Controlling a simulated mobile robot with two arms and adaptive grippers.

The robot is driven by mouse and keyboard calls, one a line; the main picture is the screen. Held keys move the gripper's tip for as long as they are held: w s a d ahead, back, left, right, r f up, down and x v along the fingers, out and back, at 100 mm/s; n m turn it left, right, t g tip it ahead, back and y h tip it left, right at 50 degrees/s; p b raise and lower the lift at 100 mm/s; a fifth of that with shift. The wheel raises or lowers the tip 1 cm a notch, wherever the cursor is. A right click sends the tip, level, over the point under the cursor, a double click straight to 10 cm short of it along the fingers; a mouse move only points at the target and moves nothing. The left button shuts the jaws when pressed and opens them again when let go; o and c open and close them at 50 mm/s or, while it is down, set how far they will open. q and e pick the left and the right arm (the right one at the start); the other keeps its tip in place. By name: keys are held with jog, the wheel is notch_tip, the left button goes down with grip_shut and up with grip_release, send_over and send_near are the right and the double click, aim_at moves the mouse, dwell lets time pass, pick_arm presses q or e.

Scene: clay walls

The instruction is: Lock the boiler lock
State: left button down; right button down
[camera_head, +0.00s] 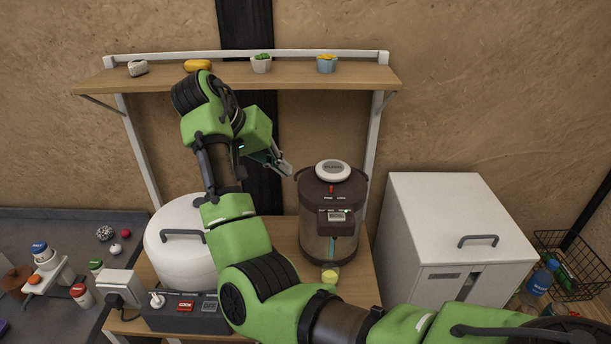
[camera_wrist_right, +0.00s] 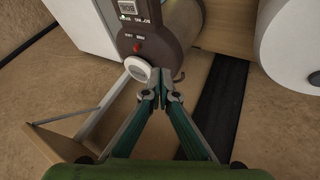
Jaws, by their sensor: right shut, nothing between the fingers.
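The boiler (camera_head: 333,222) is a dark brown and metallic dispenser standing on the wooden table, with a white round knob on top. A small red lock lever (camera_head: 332,189) sits on its lid below the knob. In the right wrist view the red lever (camera_wrist_right: 137,47) shows beside the white knob (camera_wrist_right: 138,68). My right gripper (camera_head: 287,170) is shut and empty, in the air just left of the boiler's top. In the wrist view its fingertips (camera_wrist_right: 160,80) meet close beside the knob, and I cannot tell whether they touch it. My left gripper is not in view.
A yellow-topped cup (camera_head: 329,276) is in front of the boiler. A wooden shelf (camera_head: 290,76) with small pots runs above. A white cabinet (camera_head: 440,225) stands to the right.

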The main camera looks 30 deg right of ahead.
aim_at(326, 190)
jog(key=p+x, duration=0.2)
jog(key=x, duration=0.2)
jog(key=p+x, duration=0.2)
jog(key=x, duration=0.3)
jog(key=shift+s+d, duration=0.2)
jog(key=shift+d, duration=0.25)
jog(key=shift+s+d+p, duration=0.6)
jog(key=shift+d+p, duration=0.3)
jog(key=shift+p, duration=0.05)
jog(key=shift+s+d+f+p, duration=0.1)
jog(key=shift+s+d+p, duration=0.2)
jog(key=shift+s+d, duration=0.15)
jog(key=shift+w+d, duration=0.1)
jog(key=shift+w+f, duration=0.1)
